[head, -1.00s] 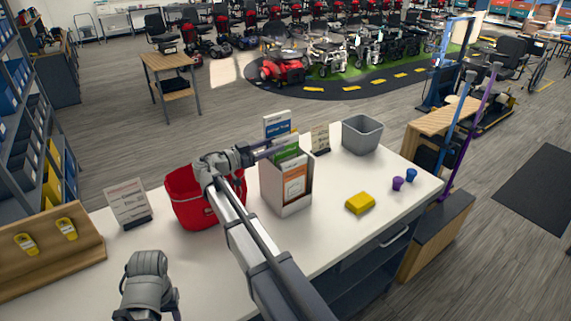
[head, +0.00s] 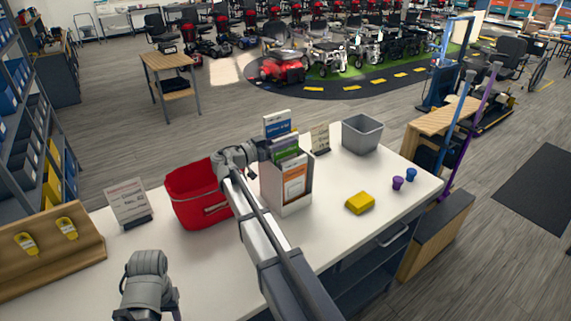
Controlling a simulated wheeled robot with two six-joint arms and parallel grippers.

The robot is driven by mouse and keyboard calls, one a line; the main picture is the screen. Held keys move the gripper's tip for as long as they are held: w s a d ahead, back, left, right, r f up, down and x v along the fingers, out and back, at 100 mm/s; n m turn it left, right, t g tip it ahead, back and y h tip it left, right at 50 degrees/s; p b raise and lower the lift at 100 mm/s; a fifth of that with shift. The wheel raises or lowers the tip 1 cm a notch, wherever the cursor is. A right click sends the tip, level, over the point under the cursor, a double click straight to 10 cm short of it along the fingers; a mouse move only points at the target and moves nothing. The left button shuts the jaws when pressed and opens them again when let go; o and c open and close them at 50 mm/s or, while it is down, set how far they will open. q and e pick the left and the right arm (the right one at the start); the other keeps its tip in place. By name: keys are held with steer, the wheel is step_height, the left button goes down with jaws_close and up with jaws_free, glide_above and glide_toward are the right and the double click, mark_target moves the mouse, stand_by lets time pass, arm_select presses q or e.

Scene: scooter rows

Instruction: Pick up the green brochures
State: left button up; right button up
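The green brochures (head: 287,144) stand in the middle tier of a grey-white brochure holder (head: 291,207) on the counter. Blue brochures (head: 277,124) stand behind them and an orange-and-white one (head: 294,183) in front. My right gripper (head: 271,149) is at the left side of the holder, level with the green brochures. Its fingertips are small and partly lost against the brochures and holder, so I cannot tell whether they are open or shut. A grey part of my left arm shows at bottom left; its gripper is not in view.
A red basket (head: 188,208) stands left of the holder, close to my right arm. A small sign (head: 320,139) and a grey bin (head: 362,136) stand behind to the right. A yellow block (head: 360,203) and purple and blue cups (head: 398,183) lie on the right counter.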

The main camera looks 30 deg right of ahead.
jaws_close()
stand_by(1.0)
